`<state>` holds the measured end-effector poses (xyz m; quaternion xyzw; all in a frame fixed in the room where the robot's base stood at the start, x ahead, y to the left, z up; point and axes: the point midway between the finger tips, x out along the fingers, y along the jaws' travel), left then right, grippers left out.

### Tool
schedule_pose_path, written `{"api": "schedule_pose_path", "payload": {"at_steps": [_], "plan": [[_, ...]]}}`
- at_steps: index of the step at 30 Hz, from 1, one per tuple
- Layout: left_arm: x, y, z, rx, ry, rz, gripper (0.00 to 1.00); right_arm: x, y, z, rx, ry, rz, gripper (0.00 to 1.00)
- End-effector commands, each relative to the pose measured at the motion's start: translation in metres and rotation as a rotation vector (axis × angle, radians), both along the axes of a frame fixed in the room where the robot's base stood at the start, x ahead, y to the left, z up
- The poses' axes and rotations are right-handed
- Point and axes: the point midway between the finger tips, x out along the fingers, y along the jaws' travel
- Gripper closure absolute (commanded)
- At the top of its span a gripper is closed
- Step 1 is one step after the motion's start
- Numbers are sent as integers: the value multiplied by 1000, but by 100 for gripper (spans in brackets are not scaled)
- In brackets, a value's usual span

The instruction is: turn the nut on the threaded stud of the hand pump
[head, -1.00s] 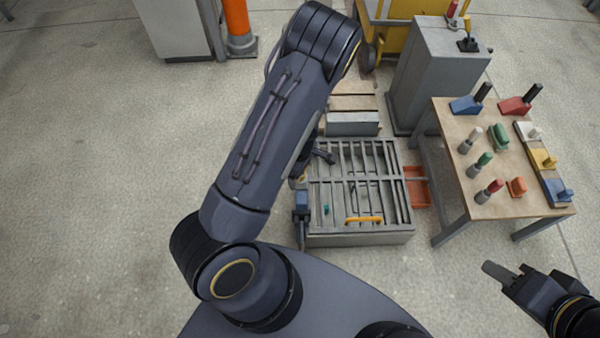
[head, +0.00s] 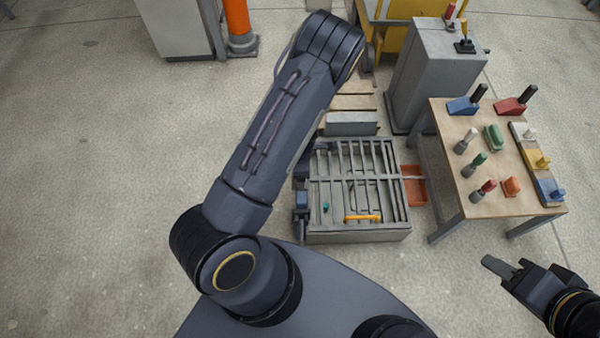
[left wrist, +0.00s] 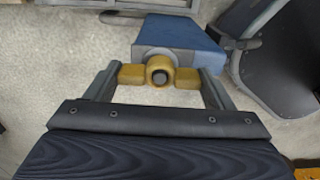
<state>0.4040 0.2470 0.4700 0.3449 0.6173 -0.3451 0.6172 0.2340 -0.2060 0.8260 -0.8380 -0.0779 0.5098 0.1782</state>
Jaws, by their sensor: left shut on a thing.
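The nut (left wrist: 160,72) is yellow, with a round middle and two wings, and sits on the end of the blue hand pump (left wrist: 185,32). The dark tip of the stud shows in the nut's centre. My left gripper (left wrist: 160,80) is shut on the nut, one finger against each wing.
The grey slatted mould (head: 357,237) stands on the floor, with an orange handle (head: 362,218) on it. A wooden table (head: 494,207) with several coloured tools is at the right. A grey cabinet (head: 430,80) stands behind. Floor at the left is clear.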

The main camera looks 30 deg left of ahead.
Motion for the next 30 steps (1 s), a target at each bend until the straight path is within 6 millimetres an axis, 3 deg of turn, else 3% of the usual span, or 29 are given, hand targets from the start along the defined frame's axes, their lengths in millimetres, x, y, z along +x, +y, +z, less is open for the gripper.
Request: {"api": "schedule_pose_path", "payload": {"at_steps": [30], "plan": [[0,0,53,0,0,-3,51,0,0,51,0,0,0,64]]}}
